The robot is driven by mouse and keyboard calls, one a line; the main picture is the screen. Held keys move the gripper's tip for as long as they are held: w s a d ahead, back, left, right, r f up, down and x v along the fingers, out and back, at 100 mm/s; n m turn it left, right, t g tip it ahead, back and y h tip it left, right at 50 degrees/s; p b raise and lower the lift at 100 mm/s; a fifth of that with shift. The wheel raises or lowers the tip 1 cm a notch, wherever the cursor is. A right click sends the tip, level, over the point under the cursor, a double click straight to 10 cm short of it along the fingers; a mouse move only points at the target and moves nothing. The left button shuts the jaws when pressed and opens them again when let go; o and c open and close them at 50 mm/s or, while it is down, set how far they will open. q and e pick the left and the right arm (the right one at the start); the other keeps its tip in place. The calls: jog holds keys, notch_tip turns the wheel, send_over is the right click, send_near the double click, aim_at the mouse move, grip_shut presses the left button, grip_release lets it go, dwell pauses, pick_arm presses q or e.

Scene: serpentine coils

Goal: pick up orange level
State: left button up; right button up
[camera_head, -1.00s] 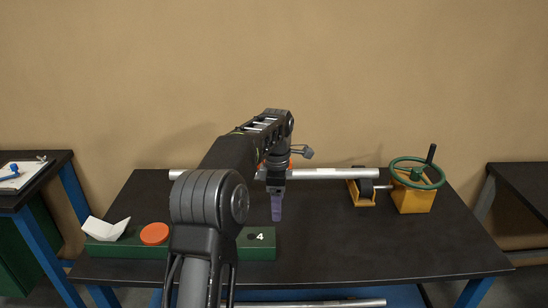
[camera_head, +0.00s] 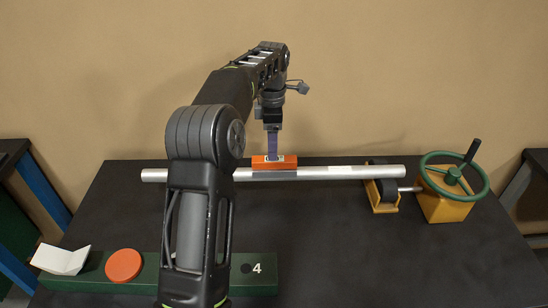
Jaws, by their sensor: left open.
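The orange level (camera_head: 262,163) lies on top of the long silver pipe (camera_head: 335,172), near the middle of the table. It is a small orange block with a pale window on its front face. My left gripper (camera_head: 273,150) points down directly over the level, with its purple fingers at or just behind the level's top. The fingers overlap the level in this view, so I cannot tell whether they touch it. The gripper is open. My right gripper is not in view.
A green board (camera_head: 200,274) at front left holds an orange disc (camera_head: 124,265) and a folded white card (camera_head: 60,259). The front right table is clear.

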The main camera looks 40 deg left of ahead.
aim_at(272, 163)
pick_arm(q)
jog(key=shift+s+d+r, duration=0.1)
jog(key=shift+s+d, duration=0.05)
jog(key=shift+f+b, duration=0.75)
jog(key=shift+f, duration=0.1)
jog(key=shift+f+b, duration=0.5)
jog(key=shift+f+b, duration=0.95)
jog(key=shift+f, duration=0.15)
notch_tip(272, 163, down, 3)
jog(key=shift+s+r+p, duration=0.1)
jog(key=shift+r+p, duration=0.1)
jog(key=shift+p, duration=0.6)
jog(key=shift+f, duration=0.2)
jog(key=shift+c, duration=0.2)
